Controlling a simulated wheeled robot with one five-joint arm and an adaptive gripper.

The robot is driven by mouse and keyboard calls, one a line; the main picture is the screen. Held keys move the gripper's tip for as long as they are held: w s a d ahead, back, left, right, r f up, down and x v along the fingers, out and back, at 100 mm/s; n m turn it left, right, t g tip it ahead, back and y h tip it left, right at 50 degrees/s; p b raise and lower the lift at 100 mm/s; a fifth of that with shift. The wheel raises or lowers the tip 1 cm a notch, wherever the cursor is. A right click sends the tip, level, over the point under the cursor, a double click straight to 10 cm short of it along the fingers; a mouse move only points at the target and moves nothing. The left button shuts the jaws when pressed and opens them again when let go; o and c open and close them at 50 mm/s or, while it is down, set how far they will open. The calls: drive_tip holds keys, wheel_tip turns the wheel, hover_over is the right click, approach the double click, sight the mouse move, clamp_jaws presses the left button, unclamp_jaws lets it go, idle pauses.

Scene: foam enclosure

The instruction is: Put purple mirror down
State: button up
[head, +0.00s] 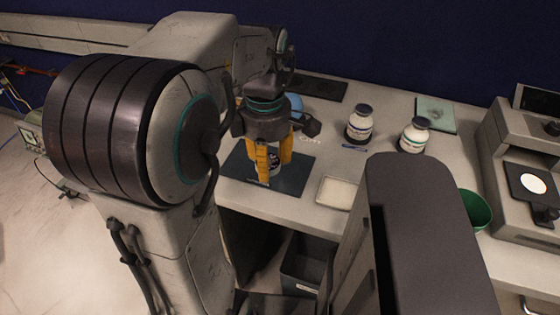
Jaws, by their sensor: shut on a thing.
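My gripper (274,170) has orange fingers and points down over a dark mat (292,180) on the bench. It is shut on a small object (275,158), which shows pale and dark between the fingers. The fingers hide much of this object, and I cannot tell whether it is the purple mirror. I see no clearly purple thing elsewhere. I cannot tell whether the held object touches the mat.
On the bench (385,165), two labelled bottles (359,126) (414,136) stand right of my gripper. A pale square dish (337,192) lies near the front edge. A blue round thing (293,104) is behind my gripper. A green bowl (474,210) and a grey machine (510,155) are at right.

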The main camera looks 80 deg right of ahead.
drive_tip(key=d+f+p, duration=0.1)
drive_tip(key=d+f, duration=0.1)
drive_tip(key=d, duration=0.1)
drive_tip(key=w+d+f+p, duration=0.1)
drive_tip(key=d+p, duration=0.1)
drive_tip(key=d, duration=0.1)
drive_tip(key=d+f+p, duration=0.2)
drive_tip(key=d, duration=0.2)
drive_tip(key=shift+w+f, duration=0.35)
drive_tip(key=shift+w+d+f, duration=0.1)
drive_tip(key=shift+d+f, duration=0.3)
drive_tip(key=shift+d, duration=0.15)
drive_tip(key=shift+f+p, duration=0.75)
drive_tip(key=shift+p, duration=0.35)
drive_tip(key=shift+f, duration=1.3)
drive_tip(key=shift+f, duration=0.15)
drive_tip(key=o, duration=1.1)
drive_tip(key=shift+o, duration=0.2)
